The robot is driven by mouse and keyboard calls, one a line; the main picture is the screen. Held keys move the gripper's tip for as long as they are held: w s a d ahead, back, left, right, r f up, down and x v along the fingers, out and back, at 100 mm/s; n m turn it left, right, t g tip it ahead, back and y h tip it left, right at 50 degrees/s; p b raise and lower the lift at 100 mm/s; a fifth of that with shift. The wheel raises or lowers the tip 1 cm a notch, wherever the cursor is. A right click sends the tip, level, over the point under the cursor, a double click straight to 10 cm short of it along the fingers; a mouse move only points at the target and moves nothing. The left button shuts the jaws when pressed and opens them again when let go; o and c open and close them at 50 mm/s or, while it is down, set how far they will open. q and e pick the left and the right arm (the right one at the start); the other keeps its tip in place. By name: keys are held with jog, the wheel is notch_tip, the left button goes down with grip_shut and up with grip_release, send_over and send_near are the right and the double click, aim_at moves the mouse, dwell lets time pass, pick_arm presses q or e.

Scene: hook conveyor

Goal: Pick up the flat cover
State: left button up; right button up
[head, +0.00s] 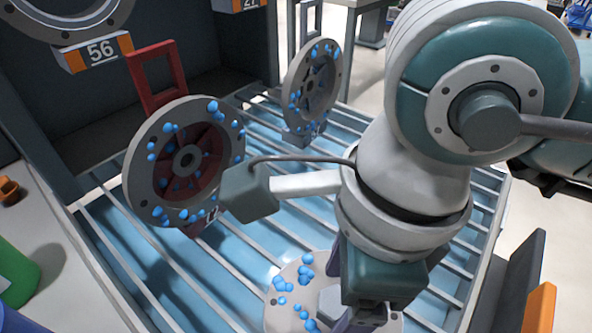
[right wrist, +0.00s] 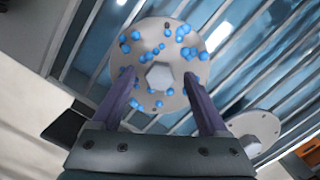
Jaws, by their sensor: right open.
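The flat cover (head: 284,312) is a grey disc with a raised hexagonal centre and blue balls on its face. It lies at the bottom middle of the head view, over the slatted rack, partly hidden by my right arm. In the right wrist view the cover (right wrist: 160,48) is seen face-on. My right gripper (right wrist: 159,78) is open, its two purple fingers on either side of the hexagonal centre (right wrist: 159,76), overlapping the disc in the picture. I cannot tell whether the fingers touch it. The right gripper (head: 342,295) is mostly hidden in the head view. My left gripper is not in view.
A large disc with a red centre (head: 137,175) and a smaller one (head: 298,82) stand upright over the slatted rack (head: 255,262), blue balls on both. Another grey disc (right wrist: 248,124) shows at the right wrist view's lower right. A green bin (head: 15,270) stands at left.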

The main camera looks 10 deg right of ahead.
grip_shut()
dwell(0.5)
dwell(0.8)
